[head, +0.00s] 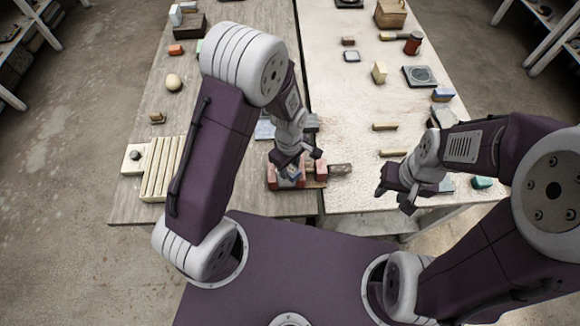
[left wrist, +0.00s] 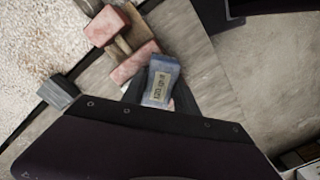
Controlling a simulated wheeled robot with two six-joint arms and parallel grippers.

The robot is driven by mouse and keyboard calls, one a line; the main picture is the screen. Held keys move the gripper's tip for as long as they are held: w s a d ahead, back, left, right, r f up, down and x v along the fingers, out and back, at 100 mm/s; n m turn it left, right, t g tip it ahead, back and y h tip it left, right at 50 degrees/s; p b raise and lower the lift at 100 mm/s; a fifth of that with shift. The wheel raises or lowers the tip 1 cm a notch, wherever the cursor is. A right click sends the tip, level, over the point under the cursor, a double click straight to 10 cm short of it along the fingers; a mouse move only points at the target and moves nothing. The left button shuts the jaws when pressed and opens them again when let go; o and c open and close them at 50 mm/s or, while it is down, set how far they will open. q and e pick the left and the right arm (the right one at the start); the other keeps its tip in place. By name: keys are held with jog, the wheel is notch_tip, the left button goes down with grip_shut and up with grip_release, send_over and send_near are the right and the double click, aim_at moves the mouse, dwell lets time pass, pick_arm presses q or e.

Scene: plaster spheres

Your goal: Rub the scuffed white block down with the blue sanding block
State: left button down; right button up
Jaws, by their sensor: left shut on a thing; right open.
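My left gripper (head: 292,172) is shut on the blue sanding block (left wrist: 163,70), which carries a pale printed label. It is low over the front of the table, by red-faced blocks (head: 272,178) that look like a clamp or vise; these also show in the left wrist view (left wrist: 107,25). A small whitish patch shows beside the blue block, mostly hidden by it and the fingers; I cannot tell if it is the scuffed white block, or whether they touch. My right gripper (head: 394,199) is open and empty near the front edge on the right.
A slatted wooden rack (head: 162,167) is at the front left. A pale sphere (head: 173,82) sits behind it. A dark grey block (left wrist: 57,90) shows in the left wrist view. The pale right tabletop has free room.

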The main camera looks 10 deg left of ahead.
pick_arm(q)
jog(key=shift+w+a, duration=0.45)
jog(key=shift+a, duration=0.2)
jog(key=shift+w+a, duration=0.45)
jog(key=shift+a, duration=0.35)
jog(key=shift+s+d+r+p, duration=0.45)
jog(key=shift+d+r+p, duration=0.25)
jog(key=shift+d+p, duration=0.1)
jog(key=shift+s+d, duration=0.1)
jog(key=shift+f, duration=0.15)
